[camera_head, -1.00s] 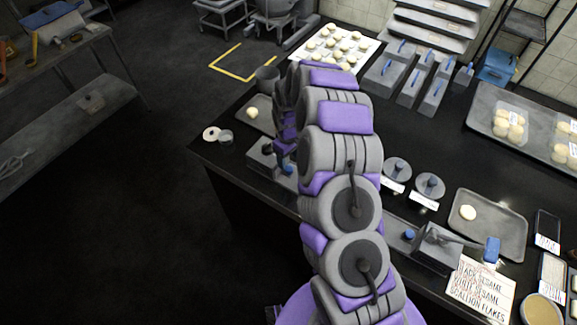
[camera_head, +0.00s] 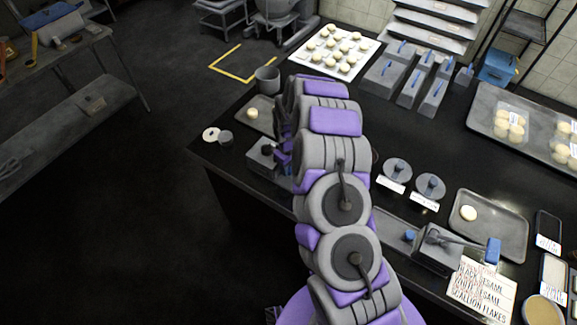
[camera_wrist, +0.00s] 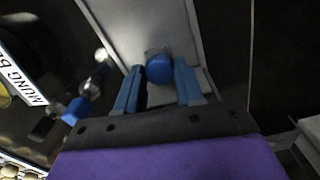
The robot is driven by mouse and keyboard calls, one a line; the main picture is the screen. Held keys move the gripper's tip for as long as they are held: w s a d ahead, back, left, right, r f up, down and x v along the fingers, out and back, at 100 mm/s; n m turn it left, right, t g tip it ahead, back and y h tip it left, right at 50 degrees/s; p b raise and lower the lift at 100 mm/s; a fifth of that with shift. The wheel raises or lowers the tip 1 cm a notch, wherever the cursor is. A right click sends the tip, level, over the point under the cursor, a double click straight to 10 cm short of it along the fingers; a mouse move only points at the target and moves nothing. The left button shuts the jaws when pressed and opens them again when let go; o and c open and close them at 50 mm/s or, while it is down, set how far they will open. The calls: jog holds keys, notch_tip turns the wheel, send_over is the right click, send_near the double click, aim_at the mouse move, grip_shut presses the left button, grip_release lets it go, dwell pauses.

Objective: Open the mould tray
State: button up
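In the wrist view a round blue knob (camera_wrist: 159,68) stands at the end of a long, flat grey tray (camera_wrist: 140,22), which I take to be the mould tray. My gripper (camera_wrist: 157,76) has its two blue fingers apart, one on each side of the knob. Gaps show between the fingers and the knob, so it does not look gripped. In the head view my gripper (camera_head: 284,162) is low over the counter, beside a grey block-shaped press (camera_head: 262,157). My arm hides most of this tray there.
A similar press (camera_head: 437,250) with a lever and blue grip stands at the right, beside a blue knob (camera_head: 409,236). A baking tray (camera_head: 500,235) holds one dough piece. The black counter's front edge (camera_head: 225,180) runs near my gripper. A cup (camera_head: 267,78) stands behind.

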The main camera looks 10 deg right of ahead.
grip_shut()
jog(key=shift+d, duration=0.1)
jog(key=s+d+p, duration=0.1)
jog(key=s+d, duration=0.7)
jog(key=shift+s+p, duration=0.15)
jog(key=shift+p, duration=0.25)
jog(key=o, duration=0.5)
grip_release()
jog(key=shift+r, duration=0.15)
